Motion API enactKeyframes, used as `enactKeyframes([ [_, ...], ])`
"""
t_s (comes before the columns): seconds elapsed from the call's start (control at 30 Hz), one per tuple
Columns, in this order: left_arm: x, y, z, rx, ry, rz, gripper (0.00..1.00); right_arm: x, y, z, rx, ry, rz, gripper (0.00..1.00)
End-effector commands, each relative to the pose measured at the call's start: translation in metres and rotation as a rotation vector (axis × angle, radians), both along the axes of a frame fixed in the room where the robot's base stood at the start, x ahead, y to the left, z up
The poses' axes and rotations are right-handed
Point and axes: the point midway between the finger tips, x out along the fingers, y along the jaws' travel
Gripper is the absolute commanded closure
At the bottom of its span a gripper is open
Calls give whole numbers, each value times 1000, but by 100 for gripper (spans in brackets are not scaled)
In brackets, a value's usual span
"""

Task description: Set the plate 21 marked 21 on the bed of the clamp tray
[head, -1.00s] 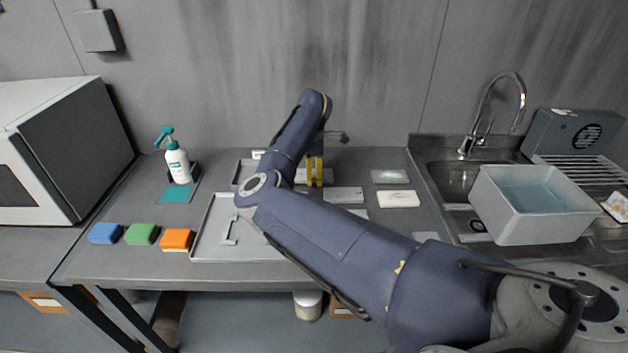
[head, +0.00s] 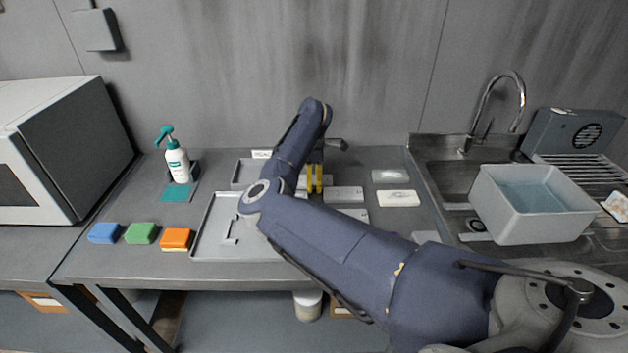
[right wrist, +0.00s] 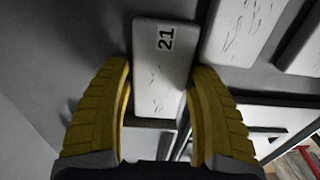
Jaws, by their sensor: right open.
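Plate 21 (right wrist: 160,85) is a pale plate with a black "21" on a white label, seen in the right wrist view. It lies between the two yellow fingers of my right gripper (right wrist: 160,68), which is open, with a finger along each side. Whether the fingers touch it is unclear. In the head view the right gripper (head: 314,178) points down at the back of the bench, and its fingers and arm mostly hide this plate. A large grey tray (head: 204,222) with a bracket inside, apparently the clamp tray, lies left of the gripper, its right part hidden by my arm.
Other pale plates (head: 398,198) lie right of the gripper. A smaller tray (head: 237,172) sits behind the large one. Blue, green and orange sponges (head: 176,239) and a pump bottle (head: 177,165) stand left. A water-filled tub (head: 535,221) is at the sink.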

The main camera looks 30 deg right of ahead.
Motion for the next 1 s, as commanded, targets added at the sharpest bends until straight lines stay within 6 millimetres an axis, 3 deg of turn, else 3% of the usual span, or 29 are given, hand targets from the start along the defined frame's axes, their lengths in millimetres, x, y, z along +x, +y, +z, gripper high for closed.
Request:
enactKeyframes([
  [0.17,0,0,0,0,0,0,56,1,0,12,0,-4,-1,40],
  [0.7,0,0,0,0,0,0,56,1,0,100,1,-4,-1,40],
  [1.0,0,0,0,0,0,0,56,1,0,121,0,-1,-2,40],
])
